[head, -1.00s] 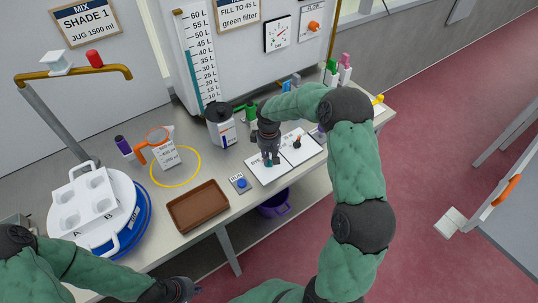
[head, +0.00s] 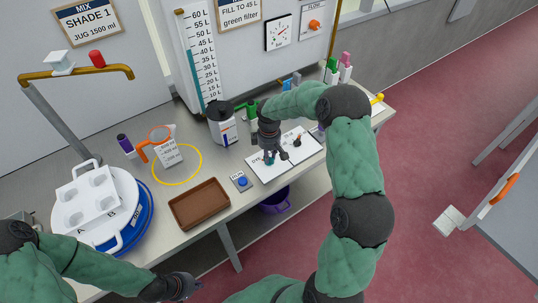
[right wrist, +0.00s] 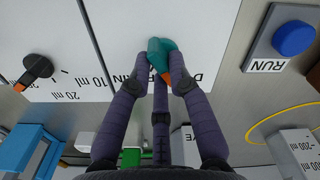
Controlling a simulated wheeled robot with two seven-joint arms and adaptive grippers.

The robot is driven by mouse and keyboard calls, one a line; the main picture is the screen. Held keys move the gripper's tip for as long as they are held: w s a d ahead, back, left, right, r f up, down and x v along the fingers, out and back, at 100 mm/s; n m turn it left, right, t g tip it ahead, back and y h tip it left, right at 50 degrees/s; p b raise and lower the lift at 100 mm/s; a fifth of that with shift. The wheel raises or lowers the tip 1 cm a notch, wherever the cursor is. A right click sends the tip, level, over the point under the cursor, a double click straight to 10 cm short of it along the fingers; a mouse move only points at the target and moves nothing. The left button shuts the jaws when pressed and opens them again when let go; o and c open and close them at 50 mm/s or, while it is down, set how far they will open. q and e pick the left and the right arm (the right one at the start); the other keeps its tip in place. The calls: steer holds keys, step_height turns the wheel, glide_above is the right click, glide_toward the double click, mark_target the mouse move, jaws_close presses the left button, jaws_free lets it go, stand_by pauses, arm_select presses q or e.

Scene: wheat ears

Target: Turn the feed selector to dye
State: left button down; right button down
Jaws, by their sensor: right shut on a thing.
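The feed selector is a teal knob with an orange mark, seen in the right wrist view (right wrist: 160,50), on a white panel (head: 264,173). Its panel reads "DYE" on the left in the head view; in the wrist view the lettering near the knob is partly hidden by my fingers. My right gripper (head: 270,157) reaches down onto the knob.
Beside the selector stands a second panel with a black and orange dial (right wrist: 35,70) marked in ml. A blue RUN button (head: 242,181) and a brown tray (head: 199,204) lie to the left.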

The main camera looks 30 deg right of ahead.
steer(key=c, duration=1.1)
jaws_free()
steer(key=shift+c, duration=0.2)
steer(key=shift+r, duration=0.1)
step_height(320, 180, up, 12)
steer(key=shift+f, duration=0.2)
